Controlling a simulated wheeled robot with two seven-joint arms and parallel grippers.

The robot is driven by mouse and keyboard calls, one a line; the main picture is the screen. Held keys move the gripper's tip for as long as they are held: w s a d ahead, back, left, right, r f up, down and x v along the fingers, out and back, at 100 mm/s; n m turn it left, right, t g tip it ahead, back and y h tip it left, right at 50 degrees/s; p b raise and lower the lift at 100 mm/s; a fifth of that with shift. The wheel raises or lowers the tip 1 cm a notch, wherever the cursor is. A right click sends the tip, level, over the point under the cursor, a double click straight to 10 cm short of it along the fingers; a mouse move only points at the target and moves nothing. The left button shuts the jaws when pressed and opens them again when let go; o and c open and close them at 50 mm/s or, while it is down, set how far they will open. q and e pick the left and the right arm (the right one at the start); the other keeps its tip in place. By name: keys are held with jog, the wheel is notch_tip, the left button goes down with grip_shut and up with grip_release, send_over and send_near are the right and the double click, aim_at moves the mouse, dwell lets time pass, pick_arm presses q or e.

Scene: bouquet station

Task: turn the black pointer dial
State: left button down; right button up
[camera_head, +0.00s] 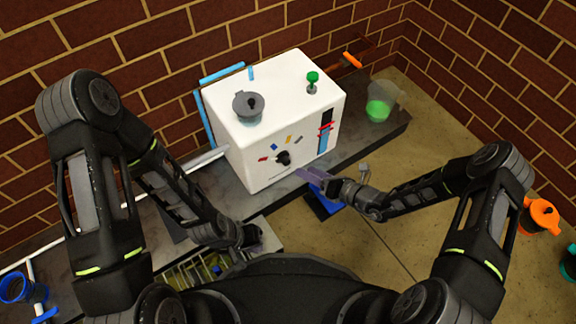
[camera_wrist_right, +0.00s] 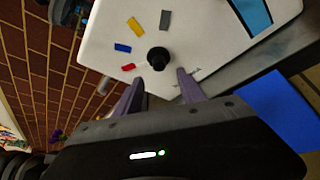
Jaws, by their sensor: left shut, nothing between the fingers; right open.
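The black pointer dial (camera_head: 283,158) sits low on the front face of the white box (camera_head: 262,172). Coloured marks in red, yellow, blue and grey are spread around it. In the right wrist view the dial (camera_wrist_right: 158,58) shows just beyond the fingertips, between their lines. My right gripper (camera_head: 303,173) is open and empty in front of the box, with its purple fingers (camera_wrist_right: 160,78) pointing at the dial. A small gap seems to lie between them; contact cannot be told. My left gripper (camera_head: 252,238) is shut and empty, low beside the box's left front, away from the dial.
The box's top carries a grey lidded pot (camera_head: 247,112) and a green knob (camera_head: 313,77). A beaker of green liquid (camera_head: 379,109) stands right of the box. A blue mat (camera_head: 322,203) lies below my right gripper. A wire rack (camera_head: 190,272) lies near my left gripper.

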aim_at(288, 164)
jog(key=shift+a, duration=0.1)
jog(key=b+x, duration=0.2)
jog(key=x, duration=0.5)
jog(key=shift+f+b, duration=0.15)
jog(key=shift+b, duration=0.25)
jog(key=shift+w+a, duration=0.15)
jog(key=shift+a, duration=0.15)
jog(key=shift+c, duration=0.6)
grip_shut()
